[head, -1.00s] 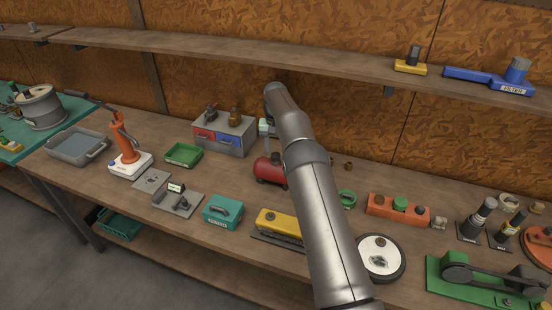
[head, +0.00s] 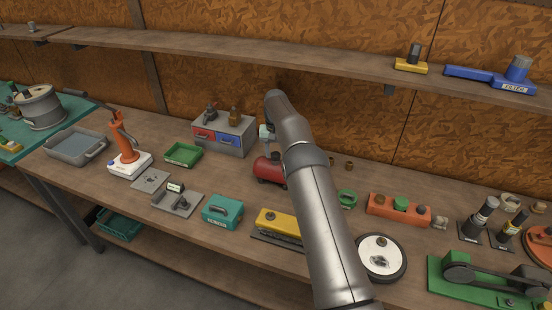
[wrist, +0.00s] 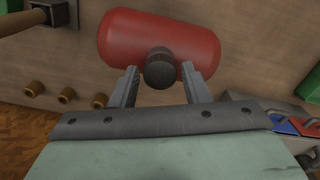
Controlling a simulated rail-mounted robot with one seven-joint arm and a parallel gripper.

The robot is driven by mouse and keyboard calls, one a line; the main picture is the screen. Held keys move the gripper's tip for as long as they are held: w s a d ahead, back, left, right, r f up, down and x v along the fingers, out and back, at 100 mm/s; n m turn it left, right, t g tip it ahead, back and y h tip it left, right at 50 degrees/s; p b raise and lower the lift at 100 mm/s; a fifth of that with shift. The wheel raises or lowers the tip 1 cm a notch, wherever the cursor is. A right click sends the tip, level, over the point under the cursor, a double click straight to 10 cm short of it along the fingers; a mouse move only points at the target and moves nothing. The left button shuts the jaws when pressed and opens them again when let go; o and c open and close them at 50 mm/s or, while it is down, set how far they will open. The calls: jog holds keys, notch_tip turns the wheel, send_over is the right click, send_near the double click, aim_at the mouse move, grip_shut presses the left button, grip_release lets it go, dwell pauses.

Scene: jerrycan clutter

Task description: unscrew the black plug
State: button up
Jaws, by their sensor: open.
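In the wrist view my gripper (wrist: 159,74) is open, with one finger on each side of the plug. Gaps show between the plug and both fingers; the depth of the fingertips relative to the plug is hard to tell.
A grey drawer unit (head: 232,146) stands left of the tank, and a green tray (head: 183,146) is farther left. A yellow block (head: 279,222) and a teal case (head: 222,202) stand in front.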

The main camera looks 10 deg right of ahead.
jog(key=shift+c, duration=0.3)
jog(key=c, duration=0.7)
jog(key=n, duration=0.5)
jog(key=shift+p, duration=0.4)
jog(key=shift+n, duration=0.5)
jog(key=n, duration=0.4)
